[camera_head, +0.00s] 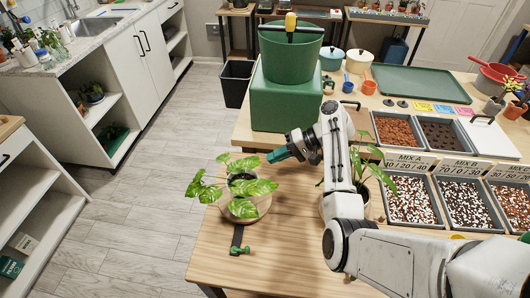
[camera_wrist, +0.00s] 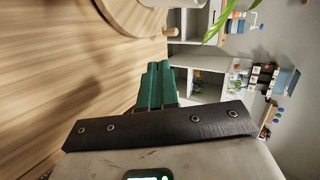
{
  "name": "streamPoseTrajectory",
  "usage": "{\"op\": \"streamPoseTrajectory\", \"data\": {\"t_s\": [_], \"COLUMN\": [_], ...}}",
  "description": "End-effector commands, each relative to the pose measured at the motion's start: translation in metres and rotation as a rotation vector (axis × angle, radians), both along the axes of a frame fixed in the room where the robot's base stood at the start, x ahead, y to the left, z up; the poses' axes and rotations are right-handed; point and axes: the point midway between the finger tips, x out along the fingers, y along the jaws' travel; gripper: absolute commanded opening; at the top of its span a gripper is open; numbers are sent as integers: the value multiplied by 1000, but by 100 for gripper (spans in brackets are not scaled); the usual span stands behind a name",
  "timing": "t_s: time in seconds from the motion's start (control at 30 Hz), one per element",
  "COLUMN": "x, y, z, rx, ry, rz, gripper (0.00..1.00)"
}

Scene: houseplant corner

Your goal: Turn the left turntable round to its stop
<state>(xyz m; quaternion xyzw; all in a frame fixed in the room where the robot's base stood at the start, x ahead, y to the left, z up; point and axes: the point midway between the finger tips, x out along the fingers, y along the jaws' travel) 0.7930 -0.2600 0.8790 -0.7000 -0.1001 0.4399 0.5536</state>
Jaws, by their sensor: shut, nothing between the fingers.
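The left turntable (camera_head: 264,207) is a round wooden disc near the left edge of the wooden table. A potted plant (camera_head: 243,187) with broad variegated leaves stands on it and hides much of the disc. A dark strip (camera_head: 237,236) with a green knob (camera_head: 244,250) lies in front of it. My gripper (camera_head: 272,157) is behind and to the right of the plant, apart from it, with its green fingers shut and empty.
A second leafy plant (camera_head: 374,168) stands to the right, partly hidden behind my arm. A green bin on a green box (camera_head: 284,105) stands behind the gripper. Trays of mix (camera_head: 410,201) line the right. The table front (camera_head: 285,255) is clear.

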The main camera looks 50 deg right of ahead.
Motion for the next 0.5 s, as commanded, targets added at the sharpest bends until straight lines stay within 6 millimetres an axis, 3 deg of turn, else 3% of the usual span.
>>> {"op": "streamPoseTrajectory", "data": {"t_s": [0.4, 0.5], "x": [48, 59], "y": [52, 63], "z": [-40, -39], "rx": [2, 0], "ry": [2, 0], "rz": [4, 3], "gripper": [0, 0]}}
